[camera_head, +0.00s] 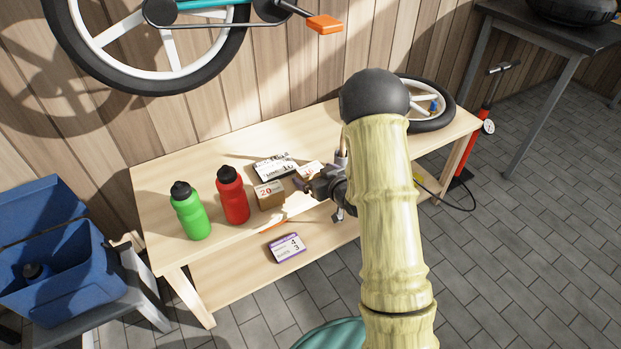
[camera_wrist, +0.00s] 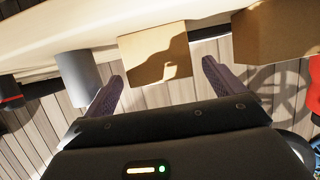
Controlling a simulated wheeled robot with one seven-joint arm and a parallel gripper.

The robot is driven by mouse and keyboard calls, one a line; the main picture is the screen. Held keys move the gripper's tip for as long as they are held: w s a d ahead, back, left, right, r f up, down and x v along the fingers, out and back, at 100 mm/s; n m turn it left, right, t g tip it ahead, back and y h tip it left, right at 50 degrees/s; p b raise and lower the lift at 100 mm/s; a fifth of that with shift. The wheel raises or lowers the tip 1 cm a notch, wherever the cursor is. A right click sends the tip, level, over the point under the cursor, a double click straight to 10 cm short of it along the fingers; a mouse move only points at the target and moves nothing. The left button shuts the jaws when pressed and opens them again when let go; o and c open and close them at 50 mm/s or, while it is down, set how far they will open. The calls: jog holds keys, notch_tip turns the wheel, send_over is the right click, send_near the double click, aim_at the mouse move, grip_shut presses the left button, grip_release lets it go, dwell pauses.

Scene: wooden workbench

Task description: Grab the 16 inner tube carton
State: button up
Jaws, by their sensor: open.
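A small tan carton (camera_head: 308,171) stands on the bench beside my gripper (camera_head: 306,186), partly hidden by it in the head view. I cannot read a number on it. In the wrist view this carton (camera_wrist: 155,58) lies just ahead of and between the fingertips of my gripper (camera_wrist: 162,78), which is open and empty. A brown carton (camera_head: 269,196) marked 20 in red stands to its left; it also shows at the right of the wrist view (camera_wrist: 278,40). A black-and-white card (camera_head: 276,167) reading 16 lies behind the cartons.
A red bottle (camera_head: 232,197) and a green bottle (camera_head: 190,213) stand left of the cartons. In the wrist view a grey cylinder (camera_wrist: 76,76) stands on the carton's other side. A small wheel (camera_head: 437,119) lies at the bench's right end. A purple card (camera_head: 286,248) is on the lower shelf.

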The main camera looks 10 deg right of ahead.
aim_at(308, 171)
jog(key=b+x, duration=0.2)
jog(key=x, duration=0.3)
jog(key=shift+f, duration=0.1)
dwell(0.3)
dwell(0.4)
jog(key=c, duration=1.1)
notch_tip(308, 171, up, 10)
jog(key=p, duration=0.4)
jog(key=shift+c, duration=0.2)
